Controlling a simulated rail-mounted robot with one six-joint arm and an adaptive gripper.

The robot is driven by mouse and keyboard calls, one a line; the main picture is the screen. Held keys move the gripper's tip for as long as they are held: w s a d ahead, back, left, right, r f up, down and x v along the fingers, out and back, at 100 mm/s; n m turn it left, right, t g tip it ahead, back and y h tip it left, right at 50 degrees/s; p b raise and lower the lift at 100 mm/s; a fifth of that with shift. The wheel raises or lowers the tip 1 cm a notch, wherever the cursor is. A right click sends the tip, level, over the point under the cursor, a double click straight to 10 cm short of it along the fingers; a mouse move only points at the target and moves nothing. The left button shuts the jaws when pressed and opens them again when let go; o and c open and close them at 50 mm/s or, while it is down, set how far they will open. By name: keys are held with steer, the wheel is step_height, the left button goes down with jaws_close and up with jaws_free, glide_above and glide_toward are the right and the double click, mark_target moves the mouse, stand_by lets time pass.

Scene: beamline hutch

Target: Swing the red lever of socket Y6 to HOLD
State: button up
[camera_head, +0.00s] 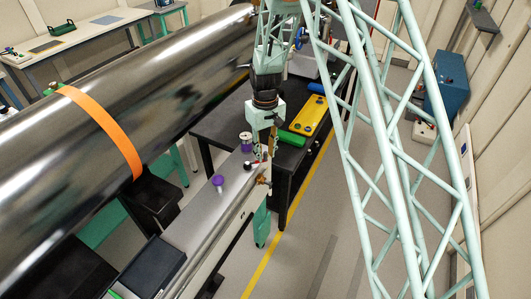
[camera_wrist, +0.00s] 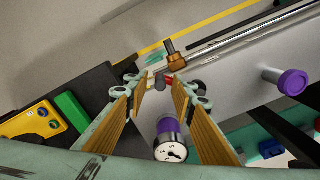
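A small red part (camera_wrist: 168,79), likely the lever, shows in the wrist view between the fingertips, close to the right one. A short grey peg (camera_wrist: 151,85) shows beside it, near the left fingertip. A brass fitting (camera_wrist: 176,62) with a dark stem is just beyond them; it also shows in the head view (camera_head: 264,181). My gripper (camera_wrist: 160,84) is open, with its two yellow-brown fingers on either side of the red part. In the head view my gripper (camera_head: 261,153) points down over the bench's metal top. Contact cannot be told. No socket label or HOLD mark is legible.
A purple-banded gauge (camera_wrist: 170,147) stands between the fingers' near parts. A purple knob (camera_head: 218,181) stands on the metal bench top (camera_head: 205,210). A green block (camera_head: 291,139) and yellow case (camera_head: 309,116) lie behind. A large shiny pipe (camera_head: 110,110) runs along the left.

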mark_target(265, 152)
steer(key=shift+r, duration=0.15)
step_height(265, 152, up, 12)
stand_by(1.0)
stand_by(0.5)
